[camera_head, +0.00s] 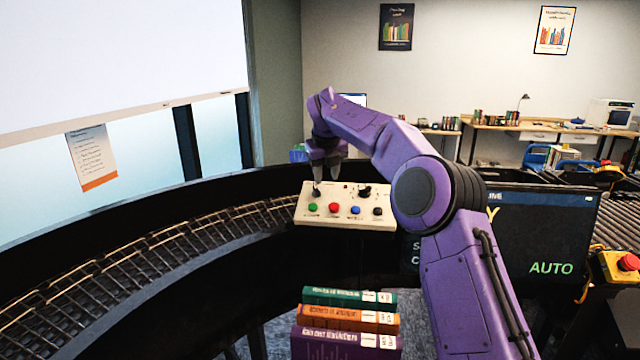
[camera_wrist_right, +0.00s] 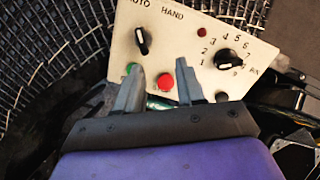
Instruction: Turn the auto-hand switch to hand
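The auto-hand switch (camera_wrist_right: 142,41) is a black knob on a cream control panel (camera_head: 345,218), under printed AUTO and HAND labels. Its white mark points up and left, toward AUTO. It also shows at the panel's upper left in the head view (camera_head: 316,191). My right gripper (camera_wrist_right: 160,82) is open and empty, with its two fingers apart. In the right wrist view the fingertips are just below the switch, over the green and red buttons. In the head view the right gripper (camera_head: 326,175) is above the switch; I cannot tell if it touches. My left gripper is not in view.
A second, numbered dial (camera_wrist_right: 227,58) sits right of the switch, above a row of coloured buttons. A curved wire conveyor (camera_head: 150,260) runs at left. A screen (camera_head: 545,235) reads AUTO. Stacked books (camera_head: 350,318) are in front; a red emergency button (camera_head: 628,262) is at right.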

